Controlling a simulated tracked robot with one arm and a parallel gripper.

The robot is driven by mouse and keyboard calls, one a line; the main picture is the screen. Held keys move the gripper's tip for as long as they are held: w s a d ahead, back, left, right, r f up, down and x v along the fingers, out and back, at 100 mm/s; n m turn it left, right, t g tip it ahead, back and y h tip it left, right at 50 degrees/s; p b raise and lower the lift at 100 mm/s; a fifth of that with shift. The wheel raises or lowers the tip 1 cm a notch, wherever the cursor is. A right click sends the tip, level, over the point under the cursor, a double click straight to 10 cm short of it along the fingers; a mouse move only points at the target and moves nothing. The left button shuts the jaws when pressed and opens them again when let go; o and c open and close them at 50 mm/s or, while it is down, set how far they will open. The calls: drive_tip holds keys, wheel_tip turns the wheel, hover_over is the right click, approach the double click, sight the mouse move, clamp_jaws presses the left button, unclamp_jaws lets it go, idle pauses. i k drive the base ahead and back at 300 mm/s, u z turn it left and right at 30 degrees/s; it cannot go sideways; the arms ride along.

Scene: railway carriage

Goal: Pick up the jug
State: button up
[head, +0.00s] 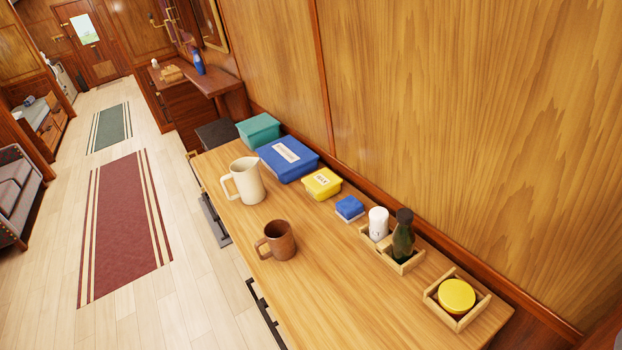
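The jug (248,181) is cream-coloured with a handle on its left side and a spout at the top. It stands upright on the wooden counter (345,295), near the counter's far left part. A brown mug (281,240) stands in front of the jug, nearer the camera, apart from it. My gripper does not show in the head view.
Along the wall stand a teal box (259,130), a blue box (287,158), a yellow box (321,184) and a small blue block (349,208). Wooden trays hold a white shaker (378,223), a dark bottle (403,235) and a yellow-lidded tin (456,296). The aisle floor (190,262) is clear.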

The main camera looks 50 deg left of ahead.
sight(245, 172)
drive_tip(key=z, duration=1.35)
drive_tip(key=k, duration=1.5)
drive_tip(key=u, duration=1.65)
drive_tip(key=i, duration=1.7)
drive_tip(key=z, duration=0.05)
